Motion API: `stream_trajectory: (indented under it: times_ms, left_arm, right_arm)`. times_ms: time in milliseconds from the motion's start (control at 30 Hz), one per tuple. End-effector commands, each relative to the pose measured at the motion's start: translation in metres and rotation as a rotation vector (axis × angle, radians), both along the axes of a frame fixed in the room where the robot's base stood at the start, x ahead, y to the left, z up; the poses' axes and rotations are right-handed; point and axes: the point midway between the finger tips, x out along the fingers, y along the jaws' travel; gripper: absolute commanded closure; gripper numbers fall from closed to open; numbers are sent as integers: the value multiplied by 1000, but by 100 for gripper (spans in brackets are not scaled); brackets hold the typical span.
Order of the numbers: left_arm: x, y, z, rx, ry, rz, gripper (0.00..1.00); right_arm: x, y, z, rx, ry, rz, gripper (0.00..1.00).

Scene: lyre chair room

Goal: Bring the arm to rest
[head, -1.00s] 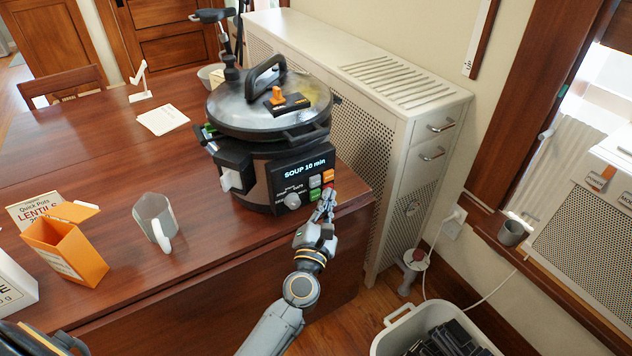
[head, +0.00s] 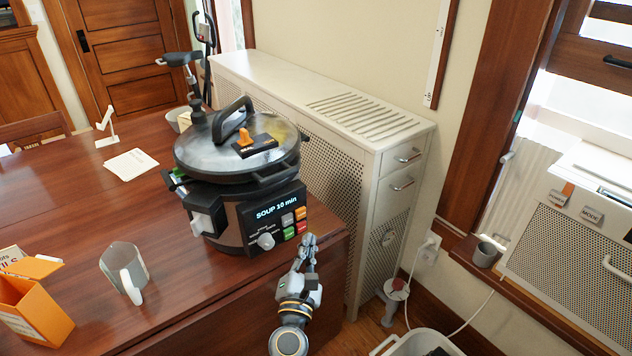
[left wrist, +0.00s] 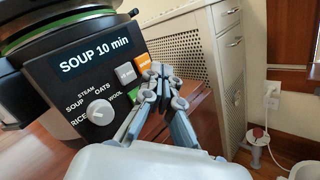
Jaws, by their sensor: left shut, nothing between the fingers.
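My left gripper (head: 307,247) is shut and empty. In the head view it is just off the table's right front corner, below and right of the cooker's buttons. In the left wrist view its closed fingers (left wrist: 162,78) overlap the lower right of the panel; I cannot tell whether they touch it. The pressure cooker (head: 228,190) stands upright on the table with its lid on, and its display reads "SOUP 10 min". The display also shows in the left wrist view (left wrist: 93,55). My right gripper is not in view.
A perforated radiator cover (head: 385,215) stands behind. A bin (head: 420,340) is on the floor at the lower right.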

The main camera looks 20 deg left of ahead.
Motion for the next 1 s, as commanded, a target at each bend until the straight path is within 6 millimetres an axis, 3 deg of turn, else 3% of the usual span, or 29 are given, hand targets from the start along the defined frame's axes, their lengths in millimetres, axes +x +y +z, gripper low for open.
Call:
stream_trajectory:
  times_ms: [67, 167, 267, 467, 567, 700, 767, 900, 1000]
  left_arm:
    - [0, 0, -2, 8, 4, -1, 100]
    - [-1, -4, -21, 88, 43, -13, 100]
    - [-7, -12, -69, 289, 134, -49, 100]
    - [-51, -27, -210, 860, 374, -237, 100]
    - [-89, -27, -278, 1120, 474, -373, 100]
    - [-155, -20, -362, 1441, 584, -599, 100]
    - [-188, -14, -394, 1567, 619, -709, 100]
    - [-273, 5, -458, 1823, 672, -996, 100]
    - [-339, 24, -492, 1977, 679, -1224, 100]
  right_arm:
    - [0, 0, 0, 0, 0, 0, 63]
    - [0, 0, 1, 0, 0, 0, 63]
    - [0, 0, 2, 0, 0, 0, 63]
    - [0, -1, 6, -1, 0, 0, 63]
    - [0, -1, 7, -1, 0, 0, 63]
    - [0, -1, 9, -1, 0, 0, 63]
    - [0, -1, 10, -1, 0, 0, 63]
    - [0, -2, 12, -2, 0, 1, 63]
    - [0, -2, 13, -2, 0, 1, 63]
